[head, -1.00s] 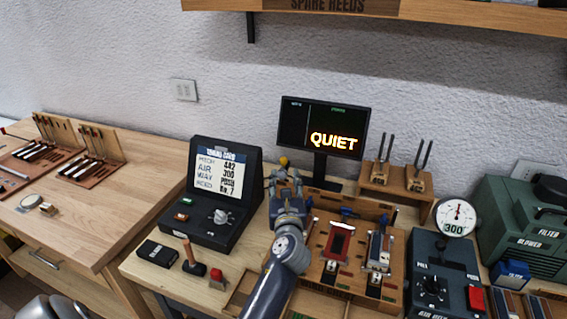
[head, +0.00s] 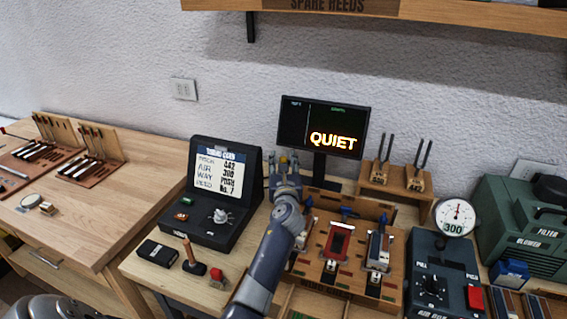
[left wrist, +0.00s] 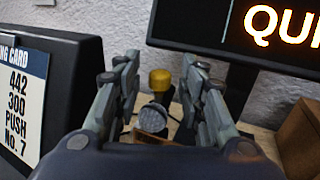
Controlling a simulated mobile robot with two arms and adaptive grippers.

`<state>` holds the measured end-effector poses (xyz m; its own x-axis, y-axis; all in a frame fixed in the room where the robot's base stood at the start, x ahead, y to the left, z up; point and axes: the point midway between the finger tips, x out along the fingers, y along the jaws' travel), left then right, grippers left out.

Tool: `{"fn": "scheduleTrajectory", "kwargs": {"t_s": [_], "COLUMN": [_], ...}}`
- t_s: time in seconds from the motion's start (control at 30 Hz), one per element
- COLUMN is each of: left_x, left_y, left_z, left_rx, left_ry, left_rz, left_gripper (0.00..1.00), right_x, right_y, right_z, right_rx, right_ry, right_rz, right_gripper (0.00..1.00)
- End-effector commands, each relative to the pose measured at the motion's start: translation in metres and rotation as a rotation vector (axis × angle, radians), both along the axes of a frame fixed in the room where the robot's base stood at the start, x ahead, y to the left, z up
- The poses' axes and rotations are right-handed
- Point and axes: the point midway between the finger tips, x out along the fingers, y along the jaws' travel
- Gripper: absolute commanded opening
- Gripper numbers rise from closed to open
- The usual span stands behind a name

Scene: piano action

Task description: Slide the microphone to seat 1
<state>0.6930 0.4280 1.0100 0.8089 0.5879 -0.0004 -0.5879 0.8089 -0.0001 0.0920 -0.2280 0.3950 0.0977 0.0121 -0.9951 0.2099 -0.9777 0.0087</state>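The microphone (left wrist: 152,118) has a round grey mesh head and stands between and beyond my left gripper's fingers in the left wrist view. A yellow knob (left wrist: 160,80) shows just behind it, also between the fingers. My left gripper (head: 284,160) is at the back left end of the wooden reed board (head: 340,286), in front of the monitor. It also shows in the left wrist view (left wrist: 160,72), with its fingers apart and no clear contact with the knob or microphone. In the head view the gripper hides the microphone. No seat number can be read.
The monitor (head: 293,125) reading QUIET stands close behind the gripper. The black tuning card console (head: 205,230) is on its left. Tuning forks in a wooden stand (head: 378,187), a gauge box (head: 425,255) and a green blower (head: 520,230) are to the right.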

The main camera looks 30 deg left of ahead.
Motion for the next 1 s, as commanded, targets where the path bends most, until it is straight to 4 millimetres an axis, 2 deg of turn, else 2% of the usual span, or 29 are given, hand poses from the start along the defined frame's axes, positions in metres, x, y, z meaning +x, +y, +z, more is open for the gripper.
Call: {"fn": "scheduleTrajectory", "kwargs": {"t_s": [0.03,0.13,0.37,0.47,0.6,0.73,0.87,1.0], "left_x": [0.0,0.0,0.001,0.006,0.015,0.021,0.024,0.024], "left_y": [0.0,0.0,-0.005,-0.023,-0.06,-0.087,-0.101,-0.103], "left_z": [0.0,0.0,-0.001,-0.001,-0.001,-0.001,0.0,0.0], "left_rx": [0.0,0.0,0.0,-0.001,0.0,-0.002,0.0,0.0], "left_ry": [0.0,0.0,0.001,0.002,0.001,0.001,0.0,0.0], "left_rz": [0.0,0.0,-0.001,-0.004,-0.005,-0.004,-0.002,0.0], "left_gripper": [0.23,0.0,0.0,0.0,0.0,0.0,0.0,0.0], "right_x": [-0.001,-0.001,-0.004,-0.004,-0.005,-0.005,-0.005,-0.005], "right_y": [0.0,-0.001,-0.006,-0.009,-0.009,-0.009,-0.009,-0.009], "right_z": [0.0,0.0,-0.001,-0.003,-0.005,-0.007,-0.007,-0.007], "right_rx": [0.0,-0.002,-0.008,-0.011,-0.011,-0.011,-0.011,-0.011], "right_ry": [0.001,0.003,0.007,0.007,0.008,0.008,0.008,0.008], "right_rz": [0.0,0.0,0.002,0.003,0.003,0.003,0.003,0.004], "right_gripper": [0.0,0.0,0.0,0.0,0.0,0.0,0.0,0.0]}}
